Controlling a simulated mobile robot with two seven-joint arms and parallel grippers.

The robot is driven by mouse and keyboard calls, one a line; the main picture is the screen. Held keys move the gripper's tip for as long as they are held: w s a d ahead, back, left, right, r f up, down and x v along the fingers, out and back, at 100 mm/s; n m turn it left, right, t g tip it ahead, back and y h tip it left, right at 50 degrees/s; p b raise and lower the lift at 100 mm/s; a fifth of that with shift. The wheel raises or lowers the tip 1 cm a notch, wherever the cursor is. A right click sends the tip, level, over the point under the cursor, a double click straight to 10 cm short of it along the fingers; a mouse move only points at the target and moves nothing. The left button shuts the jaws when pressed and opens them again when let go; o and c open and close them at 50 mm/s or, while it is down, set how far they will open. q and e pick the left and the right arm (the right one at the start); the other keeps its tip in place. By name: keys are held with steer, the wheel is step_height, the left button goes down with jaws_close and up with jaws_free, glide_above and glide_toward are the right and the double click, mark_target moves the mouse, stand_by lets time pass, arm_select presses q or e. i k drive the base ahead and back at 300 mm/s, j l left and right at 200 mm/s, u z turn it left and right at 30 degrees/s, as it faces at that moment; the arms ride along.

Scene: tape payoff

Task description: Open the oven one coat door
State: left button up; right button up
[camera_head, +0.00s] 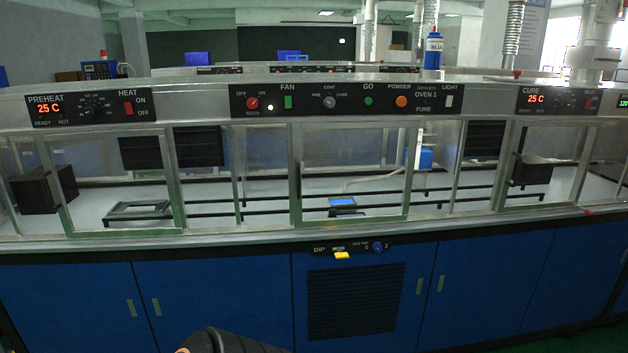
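Oven one stands across the view, with a black control panel (345,98) marked OVEN 1 in its middle. Below the panel is the coat door (297,185), a clear pane in a metal frame in the middle bay. It looks lowered and shut. Through it I see dark rails and a small blue-topped item (343,202). Neither gripper is in view. A dark rounded part at the bottom edge looks like my own arm.
The preheat door (175,185) is to the left, under the preheat panel (90,108). The cure panel (558,101) is at the right. Blue cabinets (215,300) and a yellow piece (342,255) at the DIP panel sit below. A blue bottle (433,50) stands on top.

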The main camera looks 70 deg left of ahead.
mark_target(296, 127)
steer(key=u, duration=2.15)
